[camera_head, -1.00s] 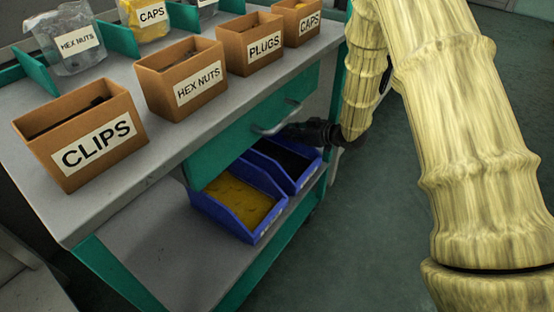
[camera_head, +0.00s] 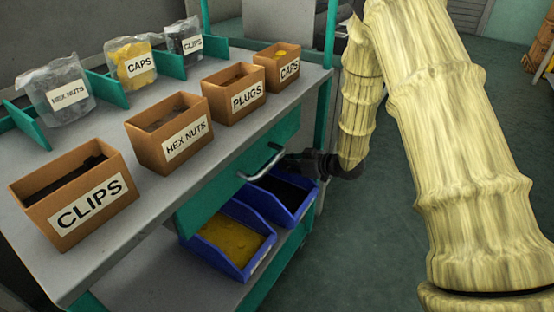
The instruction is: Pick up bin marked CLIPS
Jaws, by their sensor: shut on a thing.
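The bin marked CLIPS (camera_head: 120,211) is a brown open-topped box with dark contents. It stands upright at the near left end of the grey cart top, its label facing me. My gripper (camera_head: 290,160) is dark and small in view, well to the right of the bin and lower than the cart top. It is shut at the far end of the metal handle (camera_head: 262,165) on the teal drawer front. Its fingertips are partly hidden. My pale ribbed arm covers the right side.
Brown bins marked HEX NUTS (camera_head: 160,165), PLUGS (camera_head: 222,111) and CAPS (camera_head: 272,72) stand in a row beyond CLIPS. Behind are labelled bags, one also marked CLIPS (camera_head: 178,36), between teal dividers. Blue bins (camera_head: 246,269) sit on the lower shelf (camera_head: 145,285).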

